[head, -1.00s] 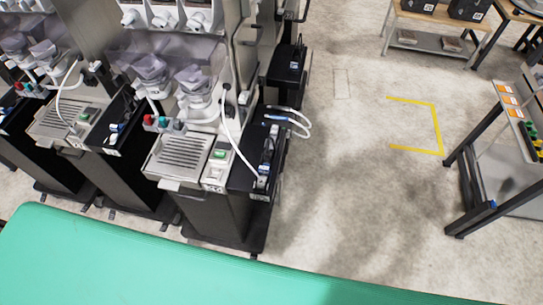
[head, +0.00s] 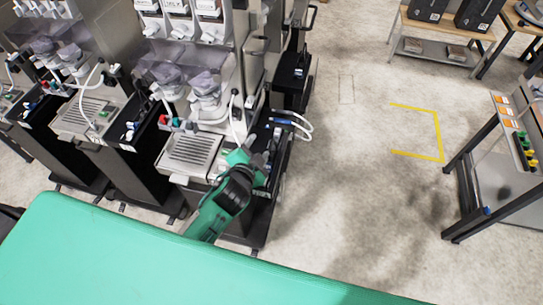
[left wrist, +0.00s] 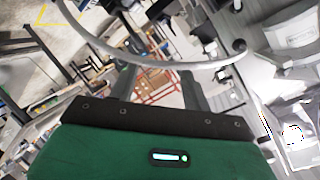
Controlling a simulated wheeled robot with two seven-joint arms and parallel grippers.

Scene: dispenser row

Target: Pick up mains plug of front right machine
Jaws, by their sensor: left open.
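The front right machine (head: 190,150) stands at the end of the row, with a drip grate and a dark side shelf (head: 278,160). A white cable (head: 233,115) hangs down its front corner to the shelf. Its lower end and the mains plug are hidden behind my left arm. My left gripper (head: 260,152) is over the shelf, jaws open. In the left wrist view the two grey fingers (left wrist: 158,80) stand apart with nothing seen held between them. A pale cable (left wrist: 150,62) arcs across that view past the fingers. My right gripper is not in view.
Other machines (head: 95,120) stand close on the left. White cable loops (head: 303,125) stick out from the shelf's far right side. A green surface (head: 110,250) fills the near foreground. A slanted panel stand (head: 515,135) is at right. The floor between is clear.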

